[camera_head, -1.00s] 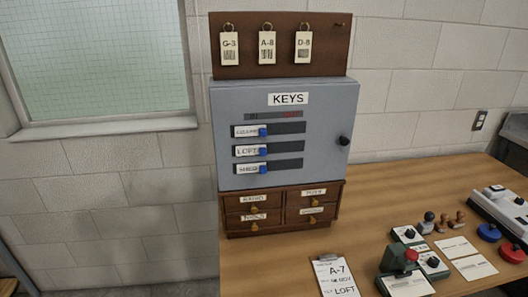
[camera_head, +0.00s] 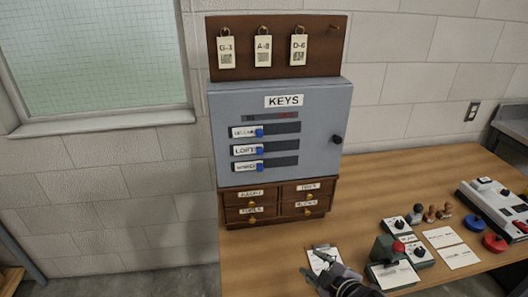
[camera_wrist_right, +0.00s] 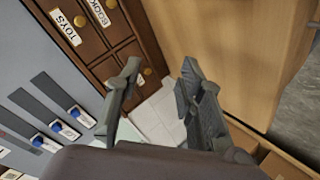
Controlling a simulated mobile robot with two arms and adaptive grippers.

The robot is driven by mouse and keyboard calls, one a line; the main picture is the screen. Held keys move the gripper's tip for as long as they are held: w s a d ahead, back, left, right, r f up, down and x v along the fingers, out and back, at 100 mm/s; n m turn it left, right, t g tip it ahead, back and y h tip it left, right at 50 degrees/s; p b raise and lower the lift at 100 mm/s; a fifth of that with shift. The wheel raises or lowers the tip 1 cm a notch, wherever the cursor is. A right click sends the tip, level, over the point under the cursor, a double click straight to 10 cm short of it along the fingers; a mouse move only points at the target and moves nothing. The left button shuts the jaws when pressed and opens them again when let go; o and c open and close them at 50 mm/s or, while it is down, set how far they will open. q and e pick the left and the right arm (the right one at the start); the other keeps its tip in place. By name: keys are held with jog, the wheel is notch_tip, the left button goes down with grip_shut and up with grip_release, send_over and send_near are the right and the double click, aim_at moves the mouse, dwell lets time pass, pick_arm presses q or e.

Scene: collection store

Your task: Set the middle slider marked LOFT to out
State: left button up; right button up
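The grey key cabinet marked KEYS (camera_head: 318,97) stands on a small drawer unit on the desk. Its front has three horizontal slider slots. The middle slider, marked LOFT (camera_head: 245,150), has its blue knob (camera_head: 260,149) near the left end of its slot. The upper and lower blue knobs also sit left. My right gripper (camera_head: 318,262) is low in front of the desk's clipboard, below the cabinet. In the right wrist view its two fingers (camera_wrist_right: 160,85) are spread apart with nothing between them; slider knobs (camera_wrist_right: 75,112) show at left. My left gripper is not in view.
The drawer unit (camera_head: 277,200) with brass knobs sits under the cabinet. A rack with three key tags (camera_head: 263,50) is above. Stamps, cards and a green device (camera_head: 385,262) occupy the desk at right. A round black knob (camera_head: 337,139) protrudes from the cabinet.

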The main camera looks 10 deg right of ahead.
jog(key=w+a+r+n+t+y, duration=0.1)
jog(key=w+r+n+t, duration=0.15)
jog(key=r, duration=0.45)
jog(key=w+r+n+t+y, duration=0.1)
jog(key=w+r+n, duration=0.25)
jog(key=r, duration=0.25)
jog(key=n+t+y, duration=0.2)
jog(key=n+y, duration=0.1)
jog(key=n, duration=0.1)
send_near(261, 153)
jog(key=p+x, duration=0.4)
jog(key=x, duration=0.4)
jog(key=shift+w+a+p, duration=0.1)
jog(key=shift+w+p, duration=0.2)
jog(key=shift+c, duration=0.6)
grip_shut()
